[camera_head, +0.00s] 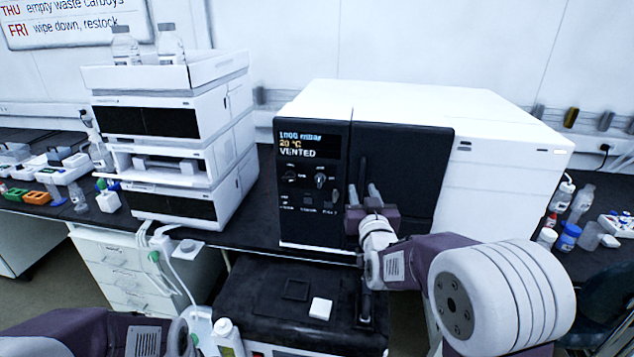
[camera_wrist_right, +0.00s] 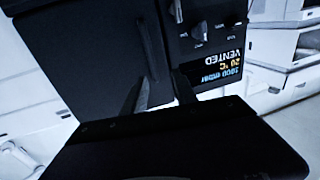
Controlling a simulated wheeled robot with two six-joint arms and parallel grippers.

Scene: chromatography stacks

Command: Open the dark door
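The dark door (camera_head: 418,165) is the black front panel on the right part of the white instrument's face, and it looks shut. In the right wrist view the door (camera_wrist_right: 90,50) fills the upper left, with a long dark bar handle (camera_wrist_right: 147,40) on it. My right gripper (camera_head: 363,194) is in front of the door's left edge, fingers pointing at it. In the wrist view its two fingers (camera_wrist_right: 160,92) are apart, with the handle's end appearing between them. I cannot tell whether they touch it. My left arm shows at the lower left; its gripper is out of view.
The control panel (camera_head: 312,180) left of the door reads VENTED. A stack of white modules (camera_head: 190,150) with bottles on top stands to the left. A black-topped unit (camera_head: 265,315) sits below in front. Small bottles (camera_head: 568,237) stand on the bench at right.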

